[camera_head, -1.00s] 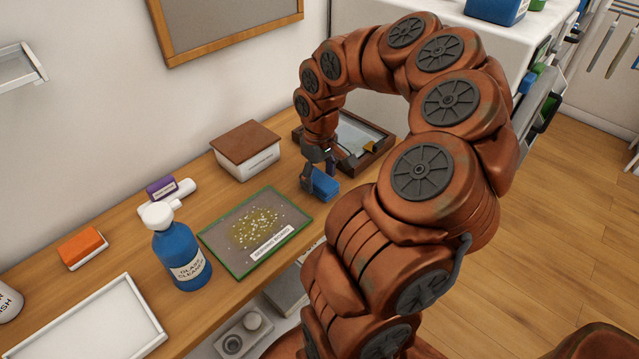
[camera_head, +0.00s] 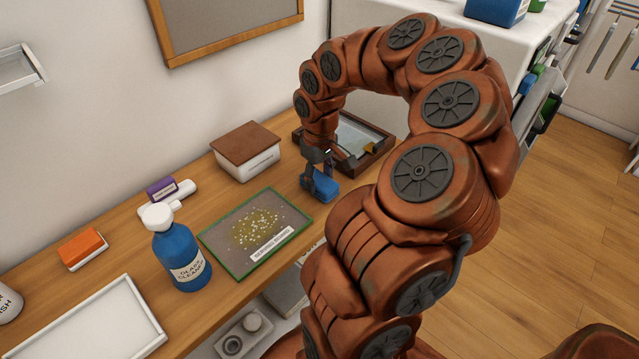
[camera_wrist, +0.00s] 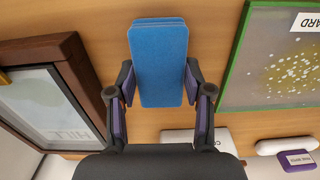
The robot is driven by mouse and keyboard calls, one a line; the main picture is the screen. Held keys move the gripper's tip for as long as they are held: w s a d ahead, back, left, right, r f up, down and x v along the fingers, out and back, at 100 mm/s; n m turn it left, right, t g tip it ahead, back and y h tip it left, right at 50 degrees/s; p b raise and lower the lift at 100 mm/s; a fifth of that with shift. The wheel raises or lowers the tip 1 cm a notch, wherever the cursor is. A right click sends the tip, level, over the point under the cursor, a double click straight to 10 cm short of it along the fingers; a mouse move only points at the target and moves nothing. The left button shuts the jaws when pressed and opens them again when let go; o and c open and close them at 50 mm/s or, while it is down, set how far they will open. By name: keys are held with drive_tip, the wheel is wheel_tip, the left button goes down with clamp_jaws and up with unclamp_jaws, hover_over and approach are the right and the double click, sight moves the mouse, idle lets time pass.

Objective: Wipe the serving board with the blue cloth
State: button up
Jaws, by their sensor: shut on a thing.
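The blue cloth (camera_head: 321,187) is a folded block between the fingers of my gripper (camera_head: 318,174), just to the right of the serving board. In the wrist view the blue cloth (camera_wrist: 160,60) shows with a finger of my gripper (camera_wrist: 160,88) on each side. The serving board (camera_head: 222,234) is grey with a green rim and lies on the wooden counter. Yellowish smear and pale crumbs cover its middle, and a white label lies near its front edge. The board (camera_wrist: 236,75) is on the right in the wrist view. Whether the cloth touches the counter is unclear.
A blue spray bottle (camera_head: 181,255) stands left of the board. A lidded white box (camera_head: 249,160) is behind it. An orange sponge (camera_head: 82,249), a purple-labelled item (camera_head: 161,188) and a white tray (camera_head: 140,308) are further left.

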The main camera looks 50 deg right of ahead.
sight(319, 180)
drive_tip(key=shift+r+p, duration=1)
drive_tip(key=shift+r, duration=1.5)
